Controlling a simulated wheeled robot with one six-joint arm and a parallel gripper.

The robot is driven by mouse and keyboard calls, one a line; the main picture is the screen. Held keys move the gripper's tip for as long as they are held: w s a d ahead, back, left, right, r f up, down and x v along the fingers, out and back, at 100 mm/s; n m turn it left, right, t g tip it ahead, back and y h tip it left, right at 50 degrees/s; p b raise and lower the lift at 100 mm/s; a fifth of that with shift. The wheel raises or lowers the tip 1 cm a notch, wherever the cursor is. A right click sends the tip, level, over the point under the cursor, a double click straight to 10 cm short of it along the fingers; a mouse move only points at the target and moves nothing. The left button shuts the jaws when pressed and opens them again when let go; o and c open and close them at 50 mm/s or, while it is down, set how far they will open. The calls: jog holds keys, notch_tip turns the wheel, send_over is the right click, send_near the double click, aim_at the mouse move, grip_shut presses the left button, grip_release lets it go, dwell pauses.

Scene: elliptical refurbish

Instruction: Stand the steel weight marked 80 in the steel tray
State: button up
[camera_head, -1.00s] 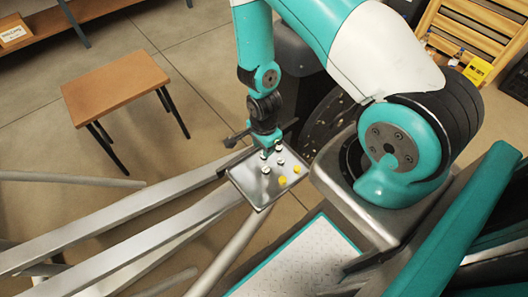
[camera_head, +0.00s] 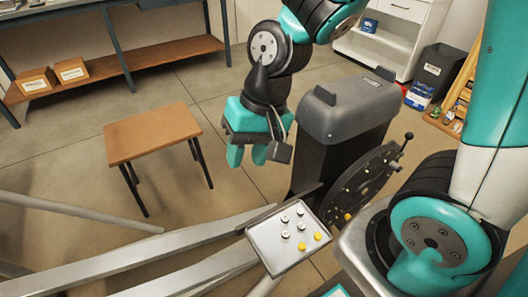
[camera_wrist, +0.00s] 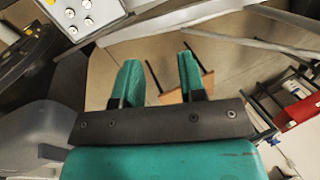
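A flat steel tray (camera_head: 278,263) lies at lower centre in the head view, holding several small silver pieces (camera_head: 301,226) and yellow ones (camera_head: 317,236). The tray also shows at the upper left of the wrist view (camera_wrist: 108,12). The pieces' markings are too small to read, so I cannot tell whether the steel weight marked 80 is among them. My gripper (camera_head: 247,157) hangs above and behind the tray, apart from it. In the wrist view its two teal fingers (camera_wrist: 160,80) are spread, with nothing held between them.
A brown stool (camera_head: 150,132) stands left of my gripper. A dark grey housing with a black disc (camera_head: 350,110) stands close on the right. Long grey rails (camera_head: 185,240) run left below the tray. A shelf with boxes (camera_head: 72,70) is at the back left. Floor shows between.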

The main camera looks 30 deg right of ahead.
jog(key=s+a+r+n, duration=0.2)
jog(key=s+r+n, duration=0.5)
jog(key=s+n, duration=0.1)
jog(key=shift+s+r+n+y, duration=0.3)
jog(key=shift+r, duration=0.1)
